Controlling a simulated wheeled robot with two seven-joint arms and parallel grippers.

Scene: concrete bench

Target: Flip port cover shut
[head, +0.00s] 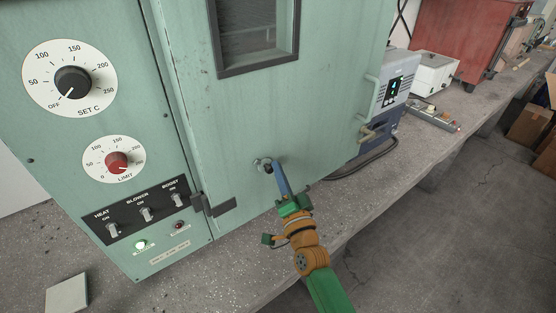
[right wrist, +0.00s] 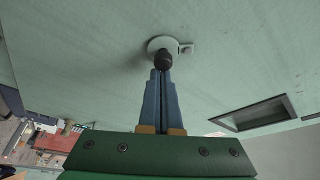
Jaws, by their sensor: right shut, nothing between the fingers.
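The port (head: 262,165) is a small round metal fitting on the pale green oven door, below the window. In the right wrist view it shows as a pale disc (right wrist: 157,43) with a small tab or hinge (right wrist: 187,48) on its right. A dark round piece (right wrist: 164,58) stands in front of the disc; I cannot tell whether the cover is open or shut. My right gripper (head: 276,162) is shut and empty, its blue fingers pointing at the port. Its fingertips (right wrist: 161,72) are at or very near the dark piece; contact is unclear. My left gripper is out of view.
The oven door (head: 300,120) has a dark-framed window (head: 222,50) above and a handle (head: 373,92) at its right edge. A control panel (head: 130,190) with dials and switches is at left. A blue-grey device (head: 395,95) stands beyond. The bench front (head: 345,205) is clear.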

